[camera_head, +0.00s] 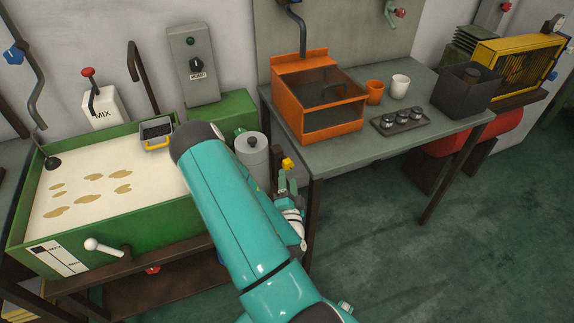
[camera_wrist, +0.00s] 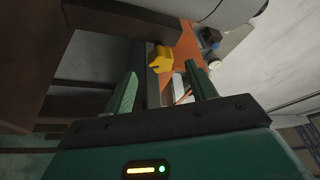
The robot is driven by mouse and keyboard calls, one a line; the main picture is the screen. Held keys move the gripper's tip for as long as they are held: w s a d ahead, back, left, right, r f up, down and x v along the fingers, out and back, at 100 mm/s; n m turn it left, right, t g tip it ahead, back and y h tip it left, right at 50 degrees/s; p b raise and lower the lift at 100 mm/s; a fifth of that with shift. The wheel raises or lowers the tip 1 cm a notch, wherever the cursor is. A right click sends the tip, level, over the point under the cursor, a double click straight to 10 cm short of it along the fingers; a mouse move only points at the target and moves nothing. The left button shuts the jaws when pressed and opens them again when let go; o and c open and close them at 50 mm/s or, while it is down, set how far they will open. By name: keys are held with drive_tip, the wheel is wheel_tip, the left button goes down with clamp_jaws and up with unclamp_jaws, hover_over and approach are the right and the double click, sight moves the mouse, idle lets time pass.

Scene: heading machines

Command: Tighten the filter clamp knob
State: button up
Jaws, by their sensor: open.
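A yellow knob (camera_head: 288,163), which looks like the filter clamp knob, sits to the right of a grey filter canister (camera_head: 252,160) at the right end of the green coolant tank. In the wrist view the yellow knob (camera_wrist: 161,60) shows ahead, between the lines of the two green fingers. My gripper (camera_head: 289,180) is open just below the knob in the head view. In the wrist view my gripper (camera_wrist: 163,75) is empty, with its fingers spread on either side. I cannot tell how far the fingertips are from the knob. My arm covers part of the canister's surroundings.
The green tank (camera_head: 120,265) with milky fluid stands at left. A grey table (camera_head: 440,135) at right carries an orange box (camera_head: 315,128), two cups and a small tray. A dark table leg (camera_head: 315,205) stands close to my gripper.

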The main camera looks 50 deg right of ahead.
sight(288, 169)
drive_tip(key=x, duration=0.6)
drive_tip(key=shift+w+d+r, duration=0.1)
drive_tip(key=shift+w, duration=0.05)
drive_tip(key=c, duration=1)
drive_tip(key=shift+n, duration=0.4)
drive_tip(key=n+t, duration=0.1)
drive_tip(key=n, duration=0.1)
drive_tip(key=n+t, duration=0.1)
drive_tip(key=n, duration=0.2)
drive_tip(key=shift+d+t, duration=0.1)
drive_tip(key=shift+t, duration=0.2)
drive_tip(key=shift+n+t+y, duration=0.7)
drive_tip(key=shift+n+t, duration=0.1)
drive_tip(key=shift+n, duration=1.3)
